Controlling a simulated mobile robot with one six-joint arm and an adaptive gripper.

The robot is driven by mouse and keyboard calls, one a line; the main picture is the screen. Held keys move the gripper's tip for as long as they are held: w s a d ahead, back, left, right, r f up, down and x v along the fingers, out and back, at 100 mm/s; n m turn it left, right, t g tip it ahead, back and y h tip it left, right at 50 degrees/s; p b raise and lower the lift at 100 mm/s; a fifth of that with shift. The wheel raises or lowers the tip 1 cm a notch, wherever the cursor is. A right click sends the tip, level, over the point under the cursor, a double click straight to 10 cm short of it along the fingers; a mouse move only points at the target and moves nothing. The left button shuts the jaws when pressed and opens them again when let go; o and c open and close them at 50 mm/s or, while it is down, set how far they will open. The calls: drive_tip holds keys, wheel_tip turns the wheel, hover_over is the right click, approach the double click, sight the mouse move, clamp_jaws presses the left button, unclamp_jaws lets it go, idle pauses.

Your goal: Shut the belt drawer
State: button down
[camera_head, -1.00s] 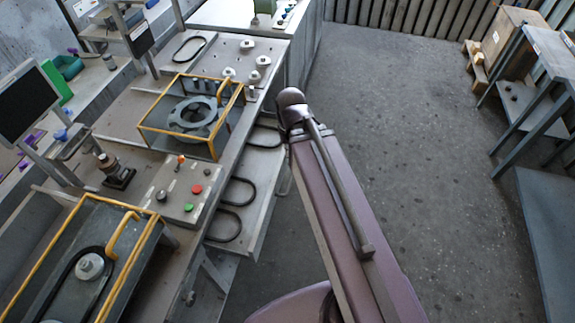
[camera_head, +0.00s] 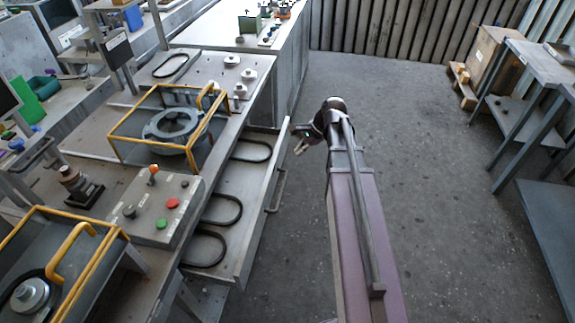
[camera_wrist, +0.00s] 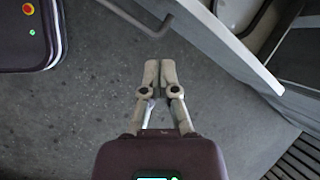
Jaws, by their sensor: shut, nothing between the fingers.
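The belt drawer (camera_head: 238,254) stands open, pulled out to the right from under the workbench in the head view. Several black belts (camera_head: 220,209) lie in it. Its bar handle (camera_head: 277,192) is on the outer front face. In the wrist view the drawer front (camera_wrist: 232,48) crosses the upper right, with the handle (camera_wrist: 135,14) at top centre. My gripper (camera_head: 300,149) is beyond the handle in the head view, to the right of the drawer's far end. In the wrist view its fingers (camera_wrist: 160,66) are together and empty, apart from the handle and the front.
The bench carries a yellow-framed fixture (camera_head: 170,125) and a control box (camera_head: 155,207) with coloured buttons. A grey cabinet (camera_head: 290,62) stands beyond the drawer. Open concrete floor (camera_head: 420,150) lies to the right, before a grey table (camera_head: 545,105) and a pallet with a box.

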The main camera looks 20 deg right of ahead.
drive_tip(key=w+d+f+m+t+y+b, duration=0.2)
drive_tip(key=w+d+f+m+b, duration=0.2)
drive_tip(key=d+m+b, duration=0.2)
drive_tip(key=d+m, duration=0.1)
drive_tip(key=d, duration=0.1)
drive_tip(key=shift+w+d+f+m, duration=0.2)
drive_tip(key=shift+w+d+m, duration=0.05)
drive_tip(key=shift+d+m, duration=0.15)
drive_tip(key=shift+a+f, duration=0.1)
drive_tip(key=b, duration=0.7)
approach(282, 158)
drive_tip(key=shift+s+x, duration=0.2)
drive_tip(key=shift+x, duration=3.05)
drive_tip(key=shift+a, duration=0.15)
drive_tip(key=shift+w, duration=0.15)
